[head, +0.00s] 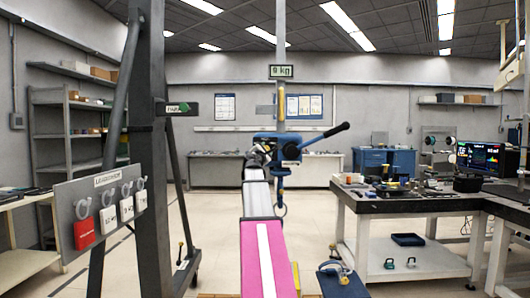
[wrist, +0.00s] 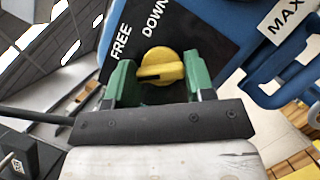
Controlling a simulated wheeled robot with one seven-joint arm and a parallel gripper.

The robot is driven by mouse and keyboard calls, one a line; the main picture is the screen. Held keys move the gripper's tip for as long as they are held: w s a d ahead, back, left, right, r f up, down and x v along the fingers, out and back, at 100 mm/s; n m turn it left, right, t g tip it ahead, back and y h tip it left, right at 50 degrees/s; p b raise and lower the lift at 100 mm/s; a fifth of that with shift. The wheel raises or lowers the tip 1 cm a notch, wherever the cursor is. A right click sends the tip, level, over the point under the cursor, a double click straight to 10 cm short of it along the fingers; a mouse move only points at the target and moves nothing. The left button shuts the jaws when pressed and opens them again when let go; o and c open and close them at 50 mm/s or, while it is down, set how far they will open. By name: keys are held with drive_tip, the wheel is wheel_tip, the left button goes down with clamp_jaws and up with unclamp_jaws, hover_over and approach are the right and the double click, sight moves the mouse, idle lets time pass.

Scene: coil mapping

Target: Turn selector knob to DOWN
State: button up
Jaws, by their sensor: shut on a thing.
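The yellow selector knob (wrist: 163,66) is in the middle of the wrist view, on a black label plate (wrist: 190,30) of a blue body. The plate reads FREE at the left and DOWN to the right of it, both above the knob. I cannot tell which word the knob points at. The green fingers of my gripper (wrist: 160,82) stand on either side of the knob, shut on it. In the head view the blue lever hoist (head: 284,150) hangs in the middle with its black handle out to the right. The knob is too small to make out there.
A grey post stands at the left, beside a board (head: 97,212) with tags and shackles. A workbench (head: 400,205) with tools and a monitor is at the right.

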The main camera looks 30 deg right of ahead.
drive_tip(key=shift+m, duration=0.3)
drive_tip(key=shift+r+m+g+y, duration=0.1)
drive_tip(key=shift+m+g+y, duration=0.55)
drive_tip(key=shift+m, duration=1.75)
drive_tip(key=shift+m+g+y, duration=0.55)
drive_tip(key=shift+m+y, duration=0.2)
drive_tip(key=shift+m, duration=1.65)
drive_tip(key=shift+r+m+g+y, duration=0.1)
drive_tip(key=shift+m+g+y, duration=0.55)
drive_tip(key=shift+m, duration=1.75)
drive_tip(key=shift+f, duration=0.1)
drive_tip(key=o, duration=0.9)
drive_tip(key=v, duration=1.1)
drive_tip(key=shift+d, duration=0.1)
